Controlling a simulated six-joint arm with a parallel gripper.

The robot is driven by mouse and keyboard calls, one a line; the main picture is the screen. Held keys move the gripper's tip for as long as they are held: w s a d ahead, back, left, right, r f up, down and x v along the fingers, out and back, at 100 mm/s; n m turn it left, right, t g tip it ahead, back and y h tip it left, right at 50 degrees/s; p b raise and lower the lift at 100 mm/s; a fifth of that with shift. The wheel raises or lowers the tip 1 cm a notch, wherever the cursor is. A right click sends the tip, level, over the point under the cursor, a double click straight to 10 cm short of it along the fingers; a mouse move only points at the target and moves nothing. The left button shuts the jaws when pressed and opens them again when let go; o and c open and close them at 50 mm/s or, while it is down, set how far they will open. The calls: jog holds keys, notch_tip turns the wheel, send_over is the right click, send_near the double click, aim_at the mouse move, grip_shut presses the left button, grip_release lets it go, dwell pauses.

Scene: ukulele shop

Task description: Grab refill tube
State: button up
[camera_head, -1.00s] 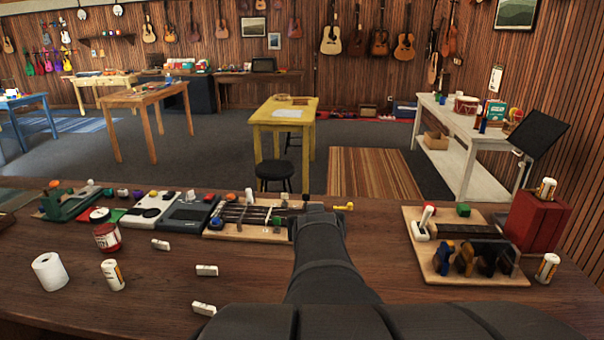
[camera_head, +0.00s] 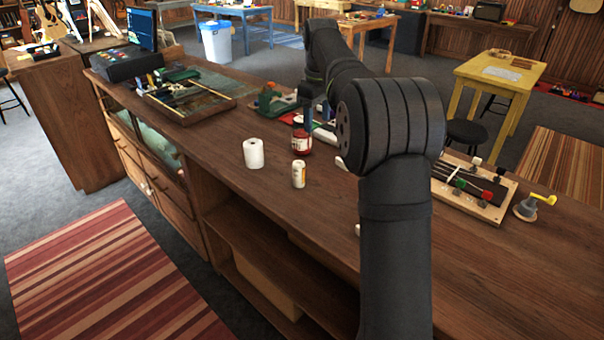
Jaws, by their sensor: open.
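A small upright white cylinder with an orange-yellow band (camera_head: 299,174) stands on the dark wooden counter (camera_head: 225,125); it looks most like the refill tube, though its label is too small to read. My arm reaches up and away over the counter, and its far end comes down behind the red jar (camera_head: 301,140). My gripper (camera_head: 312,104) is small and partly hidden there; it is open, beyond the tube and apart from it. I cannot tell whether it touches the jar.
A white paper roll (camera_head: 254,153) stands left of the tube. A wooden tray (camera_head: 190,112) and a cash register (camera_head: 127,62) lie farther left. A board with ukulele parts (camera_head: 478,200) and a grey-and-yellow tool (camera_head: 529,207) are at right. The counter's front edge is near the tube.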

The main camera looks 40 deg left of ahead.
jog(key=s+a+n, duration=0.1)
jog(key=s+a, duration=0.2)
send_near(299, 172)
jog(key=shift+n+g+h, duration=0.3)
jog(key=shift+h, duration=0.1)
jog(key=f, duration=0.2)
jog(key=w+a+f, duration=0.2)
jog(key=f, duration=0.1)
jog(key=shift+w+a+f, duration=0.1)
jog(key=shift+a+f, duration=0.05)
jog(key=shift+f, duration=0.25)
jog(key=shift+s+f, duration=0.1)
jog(key=shift+f, duration=1.25)
jog(key=shift+s+f, duration=0.15)
jog(key=shift+f, duration=1.25)
jog(key=c, duration=1.1)
